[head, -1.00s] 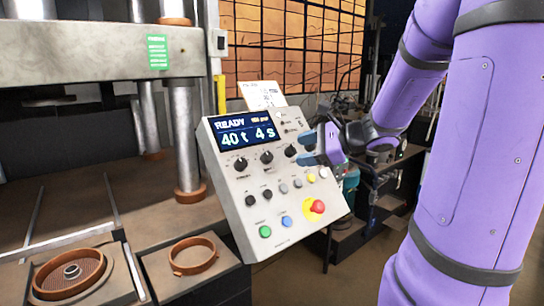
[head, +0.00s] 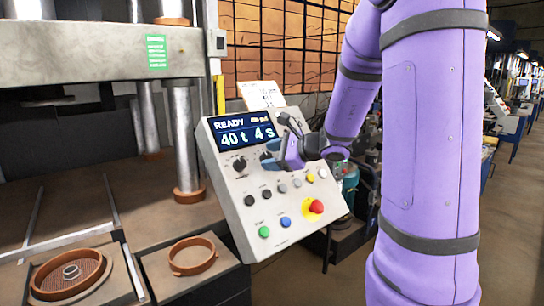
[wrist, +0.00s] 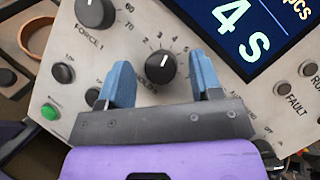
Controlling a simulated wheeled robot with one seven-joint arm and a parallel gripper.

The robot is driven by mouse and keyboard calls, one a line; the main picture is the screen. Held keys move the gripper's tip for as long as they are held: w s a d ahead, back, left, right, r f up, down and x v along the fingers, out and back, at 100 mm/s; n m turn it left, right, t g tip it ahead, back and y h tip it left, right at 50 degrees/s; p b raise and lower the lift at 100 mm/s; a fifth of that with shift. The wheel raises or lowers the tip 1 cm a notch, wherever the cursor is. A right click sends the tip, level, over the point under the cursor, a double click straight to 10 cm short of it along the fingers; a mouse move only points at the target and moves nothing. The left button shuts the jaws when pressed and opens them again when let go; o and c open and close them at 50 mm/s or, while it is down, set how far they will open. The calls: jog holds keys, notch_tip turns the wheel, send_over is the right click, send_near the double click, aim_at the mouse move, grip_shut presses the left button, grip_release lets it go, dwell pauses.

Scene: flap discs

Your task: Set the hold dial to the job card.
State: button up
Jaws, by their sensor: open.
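The hold dial (wrist: 162,66) is a black knob with a white mark, on the pale control panel (head: 225,190). In the wrist view its mark points up, near the 3 and 4 of its scale. My gripper (wrist: 160,72) is open, with one blue finger on each side of the dial; I cannot tell whether they touch it. In the head view my gripper (head: 272,150) covers the dial. The display (head: 245,132) reads READY, 40 t and 4 s. The job card (head: 262,95) stands behind the panel's top edge; its writing is too small to read.
The force dial (wrist: 95,12) is close to the left finger in the wrist view. A red stop button (head: 316,206), a green button (head: 264,232) and a blue button (head: 286,221) sit lower on the panel. A press with steel columns (head: 182,135) stands at left.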

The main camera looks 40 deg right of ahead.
jog(key=c, duration=0.9)
jog(key=shift+n, duration=0.3)
jog(key=shift+w+n+g+y, duration=0.1)
jog(key=shift+n+g+y, duration=0.1)
jog(key=shift+n+g, duration=0.9)
jog(key=shift+n+g+y, duration=0.2)
jog(key=shift+n+g, duration=0.3)
jog(key=shift+n, duration=1.2)
jog(key=o, duration=0.9)
